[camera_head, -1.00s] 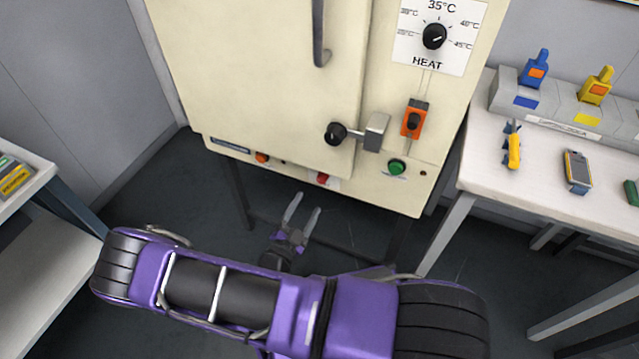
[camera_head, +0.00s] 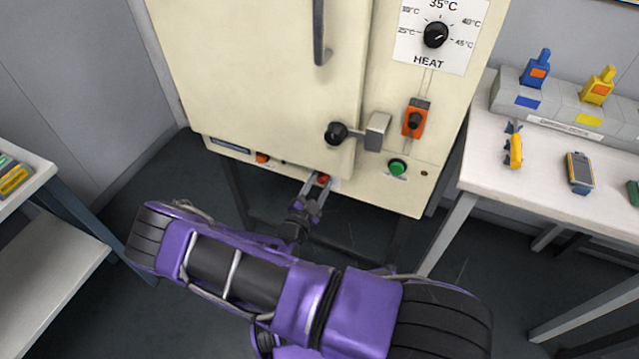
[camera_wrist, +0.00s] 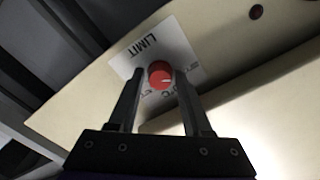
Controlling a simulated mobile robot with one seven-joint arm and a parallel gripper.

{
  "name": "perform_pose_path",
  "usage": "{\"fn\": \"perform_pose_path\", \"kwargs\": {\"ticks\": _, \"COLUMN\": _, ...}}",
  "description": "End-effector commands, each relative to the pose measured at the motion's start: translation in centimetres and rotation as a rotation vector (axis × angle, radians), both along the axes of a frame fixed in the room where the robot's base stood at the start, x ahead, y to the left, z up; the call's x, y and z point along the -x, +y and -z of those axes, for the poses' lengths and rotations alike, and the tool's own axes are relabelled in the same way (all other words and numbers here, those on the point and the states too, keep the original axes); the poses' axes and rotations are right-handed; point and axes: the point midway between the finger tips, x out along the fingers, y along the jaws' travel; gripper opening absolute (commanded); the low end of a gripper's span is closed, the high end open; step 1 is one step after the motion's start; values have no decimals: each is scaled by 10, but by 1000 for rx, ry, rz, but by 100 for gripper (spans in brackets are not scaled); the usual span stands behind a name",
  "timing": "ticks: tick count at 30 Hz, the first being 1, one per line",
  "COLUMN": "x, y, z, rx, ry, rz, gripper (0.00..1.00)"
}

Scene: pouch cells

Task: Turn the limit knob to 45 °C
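The limit knob (camera_wrist: 160,75) is red and sits on a white plate marked LIMIT (camera_wrist: 150,47) in the wrist view. A faint pale line shows on its face; its setting cannot be read, as the other plate markings are partly hidden. In the head view the knob (camera_head: 323,180) is on the lower front edge of the cream cabinet (camera_head: 250,75). My gripper (camera_head: 314,184) reaches up to it from below. In the wrist view my gripper (camera_wrist: 160,73) is open, with one finger on each side of the knob and narrow gaps seeming to show.
A black HEAT dial (camera_head: 436,35) is higher on the cabinet. A door handle (camera_head: 375,132), a green button (camera_head: 397,166) and an orange button (camera_head: 262,158) are nearby. A white table (camera_head: 540,190) with tools stands right; another bench (camera_head: 45,170) stands left.

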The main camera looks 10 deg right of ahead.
Motion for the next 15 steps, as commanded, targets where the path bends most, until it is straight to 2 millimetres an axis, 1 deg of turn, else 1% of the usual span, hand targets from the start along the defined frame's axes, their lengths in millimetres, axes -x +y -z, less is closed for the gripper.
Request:
{"fn": "perform_pose_path", "kwargs": {"ticks": 1, "x": 0, "y": 0, "z": 0, "rx": 0, "ry": 0, "rz": 0, "gripper": 38}}
{"fn": "perform_pose_path", "kwargs": {"ticks": 7, "x": 0, "y": 0, "z": 0, "rx": 0, "ry": 0, "rz": 0, "gripper": 2}}
{"fn": "perform_pose_path", "kwargs": {"ticks": 8, "x": 0, "y": 0, "z": 0, "rx": 0, "ry": 0, "rz": 0, "gripper": 0}}
{"fn": "perform_pose_path", "kwargs": {"ticks": 15, "x": 0, "y": 0, "z": 0, "rx": -5, "ry": -4, "rz": 0, "gripper": 0}}
